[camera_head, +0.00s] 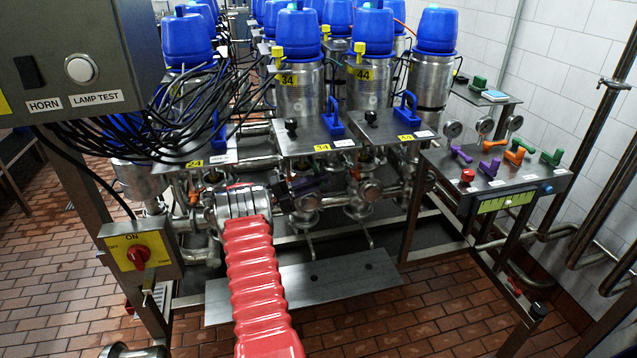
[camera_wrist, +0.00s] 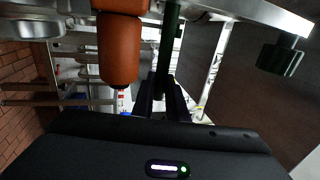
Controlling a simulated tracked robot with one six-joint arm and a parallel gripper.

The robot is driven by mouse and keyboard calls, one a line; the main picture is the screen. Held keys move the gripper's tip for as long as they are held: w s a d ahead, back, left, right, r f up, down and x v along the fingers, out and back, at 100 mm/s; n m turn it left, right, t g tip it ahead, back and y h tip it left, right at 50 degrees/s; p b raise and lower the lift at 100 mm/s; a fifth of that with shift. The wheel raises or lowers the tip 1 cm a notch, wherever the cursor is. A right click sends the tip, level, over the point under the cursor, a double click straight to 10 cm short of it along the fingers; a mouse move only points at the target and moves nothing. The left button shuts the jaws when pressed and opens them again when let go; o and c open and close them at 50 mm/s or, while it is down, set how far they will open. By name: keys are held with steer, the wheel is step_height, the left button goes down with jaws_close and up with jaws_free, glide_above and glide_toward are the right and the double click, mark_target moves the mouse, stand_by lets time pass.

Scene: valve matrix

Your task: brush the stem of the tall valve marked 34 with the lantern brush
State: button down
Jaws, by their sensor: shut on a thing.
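The tall valve marked 34 (camera_head: 299,95) stands upright in the front row, a steel cylinder with a blue cap. A yellow label with 34 is on its body, and another is on the steel plate (camera_head: 300,141) in front of it. I cannot make out its stem clearly. My gripper (camera_wrist: 166,98) is shut on a dark green rod (camera_wrist: 172,45), seen in the wrist view. The rod may be the lantern brush's handle; no bristles show. In the head view, my gripper's end is low, below the plate in front of valve 34, partly hidden by pipes and fittings.
Valve 44 (camera_head: 370,85) stands close on the right. An orange rounded part (camera_wrist: 118,50) hangs beside the rod. Black cables (camera_head: 150,130) droop at left below the horn box (camera_head: 80,60). A side panel (camera_head: 497,170) holds coloured handles.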

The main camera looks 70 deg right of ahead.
steer(key=shift+a, duration=0.1)
steer(key=shift+s+a+f, duration=0.2)
steer(key=shift+s+a, duration=0.2)
steer(key=shift+a, duration=0.2)
steer(key=shift+w+d, duration=0.1)
stand_by(0.4)
steer(key=shift+w+d+f, duration=0.2)
steer(key=shift+w+d, duration=0.1)
steer(key=shift+d, duration=0.25)
steer(key=shift+s+a, duration=0.1)
steer(key=shift+s+a+r, duration=0.2)
steer(key=shift+s+a, duration=0.1)
steer(key=shift+a, duration=0.25)
steer(key=shift+d, duration=0.1)
stand_by(0.4)
